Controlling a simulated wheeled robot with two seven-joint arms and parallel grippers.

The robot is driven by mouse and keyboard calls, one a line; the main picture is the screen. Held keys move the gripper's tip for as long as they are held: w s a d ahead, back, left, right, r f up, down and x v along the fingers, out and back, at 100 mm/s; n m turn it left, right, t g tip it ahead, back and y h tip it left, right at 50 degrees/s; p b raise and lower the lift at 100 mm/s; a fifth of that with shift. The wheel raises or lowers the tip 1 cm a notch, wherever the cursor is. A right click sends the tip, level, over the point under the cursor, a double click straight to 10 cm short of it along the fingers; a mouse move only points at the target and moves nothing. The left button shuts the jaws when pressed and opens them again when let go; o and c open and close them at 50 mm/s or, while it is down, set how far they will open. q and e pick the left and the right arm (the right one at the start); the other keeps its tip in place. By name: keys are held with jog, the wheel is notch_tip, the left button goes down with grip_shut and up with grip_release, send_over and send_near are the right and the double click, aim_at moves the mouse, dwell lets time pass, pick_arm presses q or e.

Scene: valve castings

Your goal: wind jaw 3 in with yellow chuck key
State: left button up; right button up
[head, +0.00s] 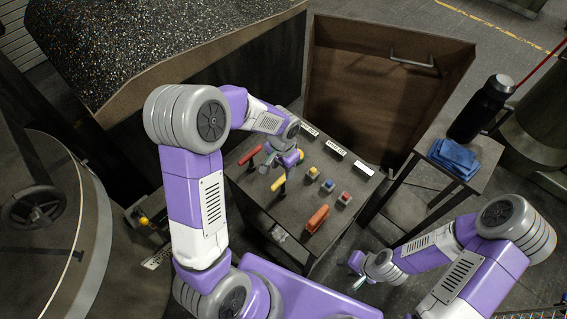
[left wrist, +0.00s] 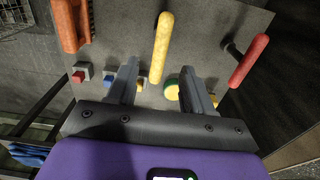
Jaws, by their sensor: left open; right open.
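The yellow chuck key's handle (head: 278,183) is on the grey worktop (head: 252,195), partly hidden by my left gripper in the head view. In the left wrist view the yellow handle (left wrist: 162,48) runs lengthwise between the two fingers, with a gap on both sides. My left gripper (head: 277,160) is open and empty just over it; it also shows in the left wrist view (left wrist: 161,85). My right gripper (head: 356,272) is open and empty, low at the right of the worktop. I cannot make out jaw 3.
A red handle (head: 249,155) and an orange handle (head: 317,218) flank the yellow one. Small blocks with coloured tops (head: 328,185) and white labels (head: 337,152) are on the worktop. A side table carries a black bottle (head: 483,108) and blue cloth (head: 455,157). A round machine table (head: 75,255) is at left.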

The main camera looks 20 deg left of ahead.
aim_at(283, 177)
pick_arm(q)
notch_tip(283, 177, down, 8)
jog(key=b, duration=0.5)
jog(key=shift+w+r, duration=0.1)
pick_arm(e)
notch_tip(283, 177, down, 6)
jog(key=shift+w, duration=0.1)
pick_arm(q)
grip_shut()
jog(key=shift+r, duration=0.15)
jog(key=shift+r+p, duration=2.85)
jog(key=shift+r, duration=1.15)
pick_arm(e)
notch_tip(283, 177, up, 6)
pick_arm(q)
jog(key=shift+f, duration=0.1)
pick_arm(e)
jog(key=shift+f, duration=0.1)
